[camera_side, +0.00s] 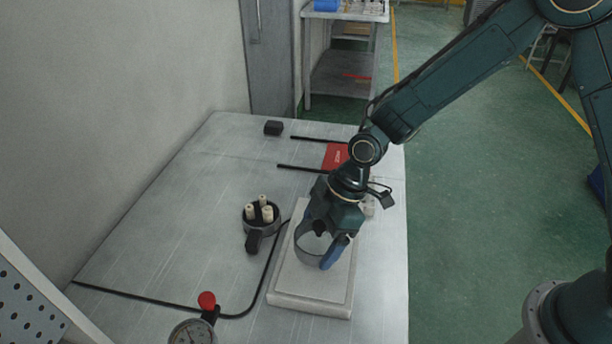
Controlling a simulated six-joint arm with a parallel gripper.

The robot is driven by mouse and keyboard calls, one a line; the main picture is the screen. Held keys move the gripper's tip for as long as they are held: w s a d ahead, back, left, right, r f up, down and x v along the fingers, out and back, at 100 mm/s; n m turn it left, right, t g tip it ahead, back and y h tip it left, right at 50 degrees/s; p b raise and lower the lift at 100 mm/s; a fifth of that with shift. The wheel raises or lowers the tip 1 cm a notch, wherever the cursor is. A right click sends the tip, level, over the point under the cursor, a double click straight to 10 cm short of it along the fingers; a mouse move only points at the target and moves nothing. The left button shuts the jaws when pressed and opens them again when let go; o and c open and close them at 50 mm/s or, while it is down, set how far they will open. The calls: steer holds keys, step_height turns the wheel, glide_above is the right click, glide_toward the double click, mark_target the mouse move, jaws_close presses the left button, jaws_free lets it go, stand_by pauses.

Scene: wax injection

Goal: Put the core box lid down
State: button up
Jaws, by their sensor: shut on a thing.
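My gripper (322,250) points down over a pale rectangular block (312,292) on the metal table. It is shut on a grey, curved, ring-like piece (302,243), which I take to be the core box lid. The lid is at or just above the top of the block; I cannot tell whether it touches. A blue finger shows on the right side of the gripper. My wrist hides part of the lid and the far end of the block. A dark round holder (250,222) with several cream pegs (265,209) and a dark handle stands left of the block.
A black cable or hose (180,304) runs across the table left of the block. A gauge with a red knob (207,300) stands in front. A small dark block (273,128), two dark rods and a red item (336,156) lie farther back. The left table area is mostly clear.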

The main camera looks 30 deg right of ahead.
mark_target(318, 246)
steer(key=shift+f, duration=1.4)
steer(key=shift+f, duration=0.1)
steer(key=o, duration=0.9)
steer(key=shift+c, duration=0.2)
steer(key=v, duration=1.1)
steer(key=shift+s+d+r, duration=0.1)
steer(key=shift+d+r, duration=0.2)
steer(key=shift+r, duration=0.25)
